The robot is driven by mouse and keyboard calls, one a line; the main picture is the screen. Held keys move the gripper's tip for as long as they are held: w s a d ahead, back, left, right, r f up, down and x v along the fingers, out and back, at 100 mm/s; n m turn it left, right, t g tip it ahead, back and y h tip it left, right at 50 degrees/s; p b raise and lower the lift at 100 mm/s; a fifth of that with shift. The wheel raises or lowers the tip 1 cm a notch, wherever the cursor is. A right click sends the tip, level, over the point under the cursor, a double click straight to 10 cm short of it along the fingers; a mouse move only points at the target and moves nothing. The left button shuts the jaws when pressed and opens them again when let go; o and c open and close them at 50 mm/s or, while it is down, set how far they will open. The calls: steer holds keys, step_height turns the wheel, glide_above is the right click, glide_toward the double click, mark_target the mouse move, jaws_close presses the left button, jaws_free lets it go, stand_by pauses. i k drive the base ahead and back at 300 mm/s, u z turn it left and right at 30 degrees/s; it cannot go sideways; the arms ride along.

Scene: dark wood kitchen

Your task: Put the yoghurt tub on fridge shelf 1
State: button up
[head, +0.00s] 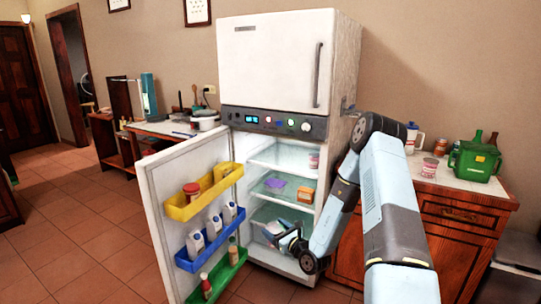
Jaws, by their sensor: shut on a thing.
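The fridge (291,65) stands open, its lower compartment lit. My gripper (274,231) is at the low front of that compartment, shut on a small pale thing (272,228). I take this for the yoghurt tub, but it is mostly hidden and too small to identify surely. The top visible fridge shelf (270,155) holds a pink-and-white tub (314,160) at its right. The shelf below (262,190) holds a purple item (275,183) and an orange box (305,194). My gripper is below this shelf. No shelf number shows.
The open fridge door (160,190) stands at the left, with a yellow bin (185,212), a blue bin (188,265) and a green bin (190,298) holding goods. The right counter (465,183) carries a pink-and-white tub (430,167) and a green container (475,160).

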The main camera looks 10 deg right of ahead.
mark_target(292, 164)
steer(key=z, duration=0.1)
steer(key=i, duration=0.9)
steer(key=z, duration=0.6)
